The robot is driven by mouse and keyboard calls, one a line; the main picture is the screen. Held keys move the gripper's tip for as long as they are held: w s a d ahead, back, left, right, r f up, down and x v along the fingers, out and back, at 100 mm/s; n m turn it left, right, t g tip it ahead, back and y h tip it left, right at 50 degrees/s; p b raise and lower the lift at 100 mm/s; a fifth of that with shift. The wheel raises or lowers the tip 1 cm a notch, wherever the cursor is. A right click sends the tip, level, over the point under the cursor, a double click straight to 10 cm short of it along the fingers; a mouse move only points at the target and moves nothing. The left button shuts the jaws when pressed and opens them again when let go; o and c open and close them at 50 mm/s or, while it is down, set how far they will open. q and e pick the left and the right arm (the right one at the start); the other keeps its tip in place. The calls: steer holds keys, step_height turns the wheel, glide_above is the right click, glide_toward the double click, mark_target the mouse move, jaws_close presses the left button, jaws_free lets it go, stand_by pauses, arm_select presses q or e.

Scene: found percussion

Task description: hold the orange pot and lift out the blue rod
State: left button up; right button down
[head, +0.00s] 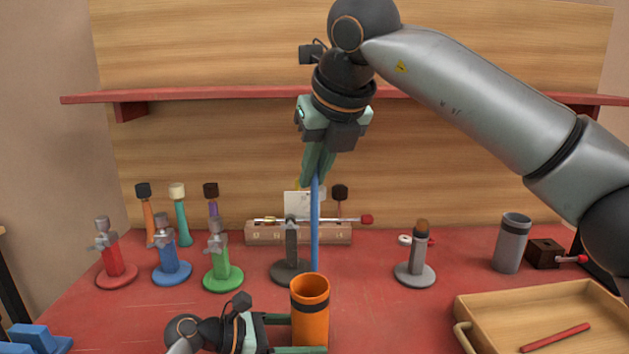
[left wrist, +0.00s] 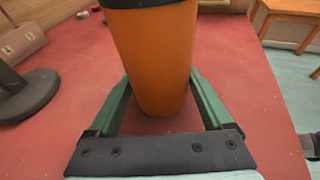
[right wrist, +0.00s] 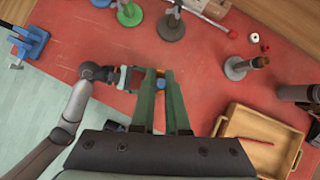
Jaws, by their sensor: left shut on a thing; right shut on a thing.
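The orange pot (head: 310,312) stands upright on the red bench top. My left gripper (head: 306,335) is shut around its lower part; the left wrist view shows green fingers on both sides of the pot (left wrist: 155,60). The blue rod (head: 315,225) hangs upright from my right gripper (head: 317,165), which is shut on its upper end high above the pot. The rod's lower end shows at the pot's back rim, with none of it seen across the dark opening; I cannot tell the exact gap. The right wrist view shows the rod end-on (right wrist: 159,84) between the fingers.
A grey stand (head: 290,250) is close behind the rod. Red, blue and green (head: 222,275) stands are on the left. A grey stand (head: 415,270), a grey cup (head: 512,243) and a wooden tray (head: 475,318) are on the right. A red shelf (head: 215,96) crosses the back wall.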

arm_select(q)
steer(key=o, duration=0.8)
steer(key=shift+c, duration=0.2)
